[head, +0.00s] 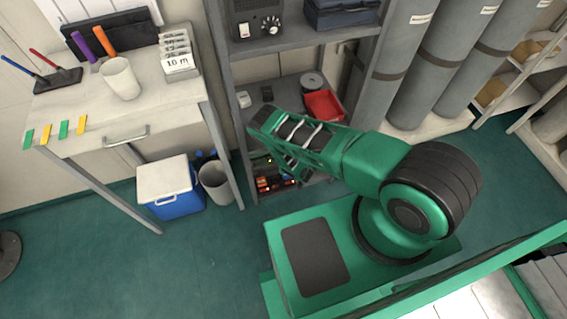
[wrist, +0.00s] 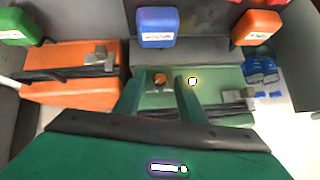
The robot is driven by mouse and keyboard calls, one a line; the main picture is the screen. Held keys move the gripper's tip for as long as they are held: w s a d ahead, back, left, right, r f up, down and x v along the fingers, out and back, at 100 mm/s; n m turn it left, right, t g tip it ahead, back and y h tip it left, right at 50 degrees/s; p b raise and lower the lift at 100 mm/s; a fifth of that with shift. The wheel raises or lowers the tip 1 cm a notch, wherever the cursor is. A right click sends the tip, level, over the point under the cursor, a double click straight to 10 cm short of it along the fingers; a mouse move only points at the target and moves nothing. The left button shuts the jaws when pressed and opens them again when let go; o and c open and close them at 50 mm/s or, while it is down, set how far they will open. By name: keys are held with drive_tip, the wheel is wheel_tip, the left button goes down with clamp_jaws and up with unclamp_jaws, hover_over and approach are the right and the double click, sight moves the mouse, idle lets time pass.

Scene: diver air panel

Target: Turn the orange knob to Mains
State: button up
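In the wrist view a small orange knob (wrist: 159,77) sits on the top of a green box-like unit (wrist: 229,83). My gripper (wrist: 160,90) shows as two green fingers spread apart, pointing toward that unit. The knob appears between the fingertips, with a visible gap on both sides, so the gripper looks open and empty. The knob's pointer and any Mains label are too small to read. In the head view my arm covers much of the low shelf, and the knob cannot be made out.
In the head view a red tray (head: 324,106) and grey cylinders (head: 423,75) are nearby.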

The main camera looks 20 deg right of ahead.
clamp_jaws()
drive_tip(key=shift+a+f+n+h, duration=0.1)
drive_tip(key=shift+a+n+h, duration=0.15)
drive_tip(key=shift+n+h, duration=0.5)
drive_tip(key=shift+a+r+n+h, duration=0.1)
drive_tip(key=shift+a+n+h, duration=0.15)
drive_tip(key=shift+h, duration=0.85)
drive_tip(key=shift+a+f+n+h, duration=0.1)
drive_tip(key=shift+a+n+h, duration=0.1)
drive_tip(key=shift+n+h, duration=0.6)
drive_tip(key=shift+h, duration=0.25)
unclamp_jaws()
